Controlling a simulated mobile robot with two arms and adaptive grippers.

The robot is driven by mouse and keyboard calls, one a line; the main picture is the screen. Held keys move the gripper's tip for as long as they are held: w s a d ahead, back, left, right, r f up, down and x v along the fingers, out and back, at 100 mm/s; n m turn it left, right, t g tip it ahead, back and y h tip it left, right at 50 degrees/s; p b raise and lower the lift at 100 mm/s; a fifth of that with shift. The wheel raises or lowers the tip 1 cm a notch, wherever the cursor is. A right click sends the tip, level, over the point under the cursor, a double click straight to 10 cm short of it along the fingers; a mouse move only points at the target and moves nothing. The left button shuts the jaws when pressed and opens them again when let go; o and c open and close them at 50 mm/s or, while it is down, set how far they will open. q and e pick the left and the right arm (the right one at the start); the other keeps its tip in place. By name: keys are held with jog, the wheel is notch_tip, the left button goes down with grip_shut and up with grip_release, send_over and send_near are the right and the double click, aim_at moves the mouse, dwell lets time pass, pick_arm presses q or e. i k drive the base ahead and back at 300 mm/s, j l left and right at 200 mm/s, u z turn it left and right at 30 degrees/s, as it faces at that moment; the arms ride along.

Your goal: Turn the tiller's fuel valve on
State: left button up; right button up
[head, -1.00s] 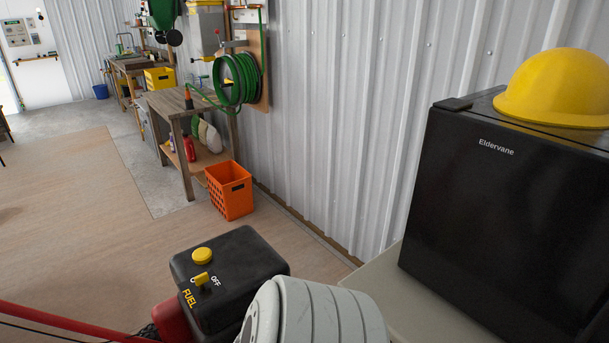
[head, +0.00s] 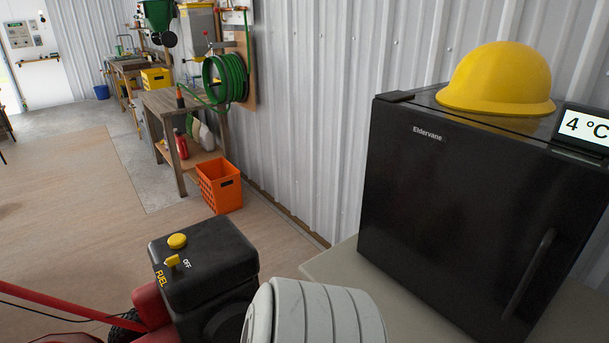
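The red tiller (head: 150,308) stands at the lower left, with a black fuel tank (head: 203,258) on it. On the tank top is a yellow round cap (head: 177,241). Beside the cap is a small yellow fuel valve lever (head: 172,261), between the FUEL label and the word OFF. The lever's exact setting is too small to tell. A pale ribbed part of my own arm (head: 315,315) rises at the bottom centre, to the right of the tank. Neither of my grippers shows in the head view.
A black Eldervane fridge (head: 440,190) stands on a pale surface (head: 345,268) at the right, with a yellow hard hat (head: 497,80) and a temperature display (head: 583,128) on top. An orange crate (head: 219,187) sits by a wooden workbench (head: 170,105). Open floor (head: 60,200) lies at the left.

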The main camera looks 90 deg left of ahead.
aim_at(171, 261)
jog(key=u, duration=3.05)
